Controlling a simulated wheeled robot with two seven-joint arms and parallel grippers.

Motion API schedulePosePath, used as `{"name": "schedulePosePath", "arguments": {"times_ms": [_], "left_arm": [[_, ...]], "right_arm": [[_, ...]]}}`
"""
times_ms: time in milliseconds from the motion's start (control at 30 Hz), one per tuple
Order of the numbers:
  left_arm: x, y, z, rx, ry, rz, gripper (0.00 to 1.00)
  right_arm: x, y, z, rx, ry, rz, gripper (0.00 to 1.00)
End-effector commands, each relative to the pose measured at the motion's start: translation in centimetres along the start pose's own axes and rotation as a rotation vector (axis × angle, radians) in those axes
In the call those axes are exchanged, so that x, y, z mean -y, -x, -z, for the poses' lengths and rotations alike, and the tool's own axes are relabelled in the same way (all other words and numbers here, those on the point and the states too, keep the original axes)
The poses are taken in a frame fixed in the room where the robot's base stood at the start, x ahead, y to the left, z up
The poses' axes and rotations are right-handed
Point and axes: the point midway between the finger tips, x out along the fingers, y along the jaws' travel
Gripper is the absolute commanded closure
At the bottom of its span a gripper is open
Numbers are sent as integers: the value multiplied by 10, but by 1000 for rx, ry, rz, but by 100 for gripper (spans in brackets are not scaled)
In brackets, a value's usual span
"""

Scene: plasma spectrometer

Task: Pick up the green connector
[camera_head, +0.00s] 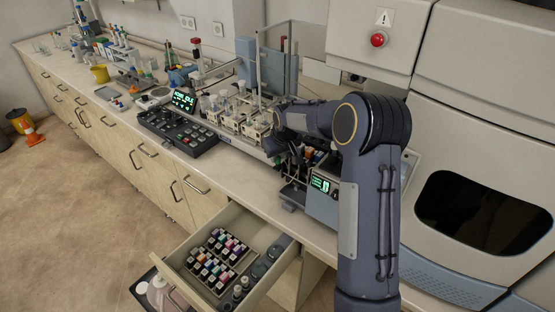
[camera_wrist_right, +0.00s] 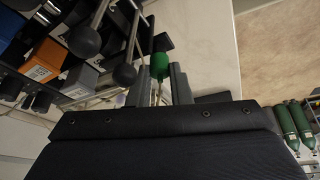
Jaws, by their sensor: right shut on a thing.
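The green connector (camera_wrist_right: 160,64) shows in the right wrist view as a small green cylinder between the fingertips. A thin pale stem or cable runs from it back between the fingers. My right gripper (camera_wrist_right: 162,77) is shut on it. In the head view my right arm reaches over the counter, and the wrist hangs above the small instrument at the counter's front. The connector cannot be made out there. My left gripper is not in view.
A small instrument with a green display (camera_head: 320,184) stands under my right arm. A black control box (camera_head: 178,130) and a glassware rack (camera_head: 240,112) stand to its left. An open drawer (camera_head: 175,262) of small bottles juts out below. A large white machine (camera_head: 480,110) fills the right.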

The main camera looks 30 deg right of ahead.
Motion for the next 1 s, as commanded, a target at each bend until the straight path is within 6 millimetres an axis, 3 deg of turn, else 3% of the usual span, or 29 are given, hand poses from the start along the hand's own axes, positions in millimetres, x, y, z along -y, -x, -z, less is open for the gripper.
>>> {"name": "schedulePosePath", "arguments": {"times_ms": [267,467,567,767,1000], "left_arm": [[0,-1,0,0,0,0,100],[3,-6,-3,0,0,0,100],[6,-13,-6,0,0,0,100],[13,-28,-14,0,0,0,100],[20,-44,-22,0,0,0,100]], "right_arm": [[0,3,2,-1,0,0,100],[-2,23,10,-5,0,-1,100],[4,41,9,-6,2,1,100],[24,98,-3,-9,3,2,100],[54,141,-37,-5,3,3,100]]}}
